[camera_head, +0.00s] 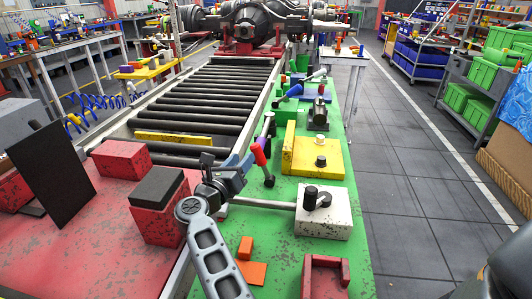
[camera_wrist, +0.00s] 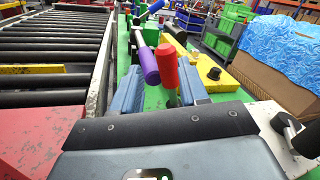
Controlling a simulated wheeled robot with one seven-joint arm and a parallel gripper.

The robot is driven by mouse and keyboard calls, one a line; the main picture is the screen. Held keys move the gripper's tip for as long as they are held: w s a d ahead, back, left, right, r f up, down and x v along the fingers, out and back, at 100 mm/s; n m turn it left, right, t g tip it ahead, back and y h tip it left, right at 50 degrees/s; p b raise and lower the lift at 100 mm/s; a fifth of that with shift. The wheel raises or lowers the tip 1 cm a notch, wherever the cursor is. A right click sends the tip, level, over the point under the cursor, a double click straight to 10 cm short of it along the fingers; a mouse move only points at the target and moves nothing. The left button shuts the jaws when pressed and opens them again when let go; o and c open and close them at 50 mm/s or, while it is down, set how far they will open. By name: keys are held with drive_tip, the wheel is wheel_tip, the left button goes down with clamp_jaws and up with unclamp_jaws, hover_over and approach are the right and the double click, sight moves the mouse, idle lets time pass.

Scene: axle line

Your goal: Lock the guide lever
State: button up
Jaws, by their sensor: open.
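A white block (camera_head: 325,222) with a dark post and a long grey rod lies to the right of my gripper. No label shows which one is the guide lever.
A yellow plate (camera_head: 316,168) with dark pegs and a blue-handled lever (camera_head: 292,91) stand farther along the bench. A roller conveyor (camera_head: 215,100) runs along the left. Red blocks (camera_head: 121,158) stand at the left. A red bracket (camera_head: 322,268) and orange pieces (camera_head: 252,271) lie in front.

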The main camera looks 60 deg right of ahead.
sight(255, 154)
drive_tip(key=shift+g, duration=0.3)
drive_tip(key=shift+s+d+f+p, duration=0.1)
drive_tip(key=shift+d+f+p, duration=0.15)
drive_tip(key=shift+d, duration=1.1)
drive_tip(key=shift+s+d+f+p, duration=0.1)
drive_tip(key=shift+d+f+p, duration=0.15)
drive_tip(key=shift+d, duration=1.15)
drive_tip(key=shift+s+d+f+p, duration=0.15)
drive_tip(key=shift+d+p, duration=0.1)
drive_tip(key=shift+d, duration=1.1)
clamp_jaws()
